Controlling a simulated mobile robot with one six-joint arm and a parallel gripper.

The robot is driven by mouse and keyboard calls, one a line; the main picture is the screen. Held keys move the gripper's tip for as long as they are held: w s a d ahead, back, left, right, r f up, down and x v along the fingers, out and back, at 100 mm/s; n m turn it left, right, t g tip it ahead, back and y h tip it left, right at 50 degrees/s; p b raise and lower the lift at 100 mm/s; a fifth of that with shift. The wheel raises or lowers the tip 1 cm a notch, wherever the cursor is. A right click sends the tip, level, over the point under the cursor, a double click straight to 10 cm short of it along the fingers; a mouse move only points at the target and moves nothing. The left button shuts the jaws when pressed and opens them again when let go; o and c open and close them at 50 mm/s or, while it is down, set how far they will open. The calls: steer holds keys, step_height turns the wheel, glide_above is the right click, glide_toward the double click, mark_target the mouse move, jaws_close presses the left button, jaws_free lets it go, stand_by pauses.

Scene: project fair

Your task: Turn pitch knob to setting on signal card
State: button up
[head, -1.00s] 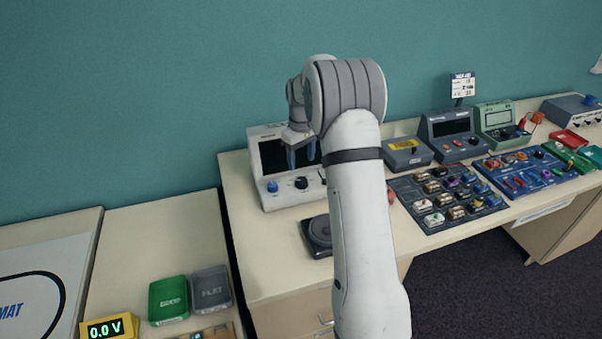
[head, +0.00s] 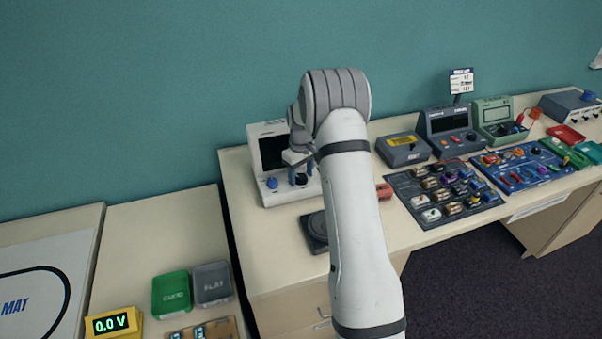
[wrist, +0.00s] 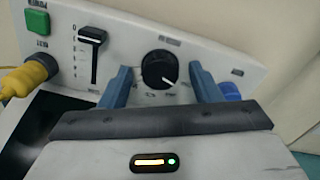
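The white device (head: 296,193) with a dark screen stands on the bench. Its black round knob (wrist: 157,66) shows in the wrist view, with a white pointer line toward the lower right of the picture. I take it for the pitch knob; its label is too blurred to read. My gripper (wrist: 160,74) is open, with one blue finger on each side of the knob and visible gaps between. In the head view my gripper (head: 299,174) is down at the device's front panel. A white card (head: 461,83) stands on a post at the back; its print is too small to read.
On the panel are a slider (wrist: 92,37), a green button (wrist: 37,22), a yellow plug (wrist: 28,76) and a blue knob (wrist: 230,91). Several other instruments stand to the right.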

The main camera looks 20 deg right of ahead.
steer(key=c, duration=1)
steer(key=shift+o, duration=0.2)
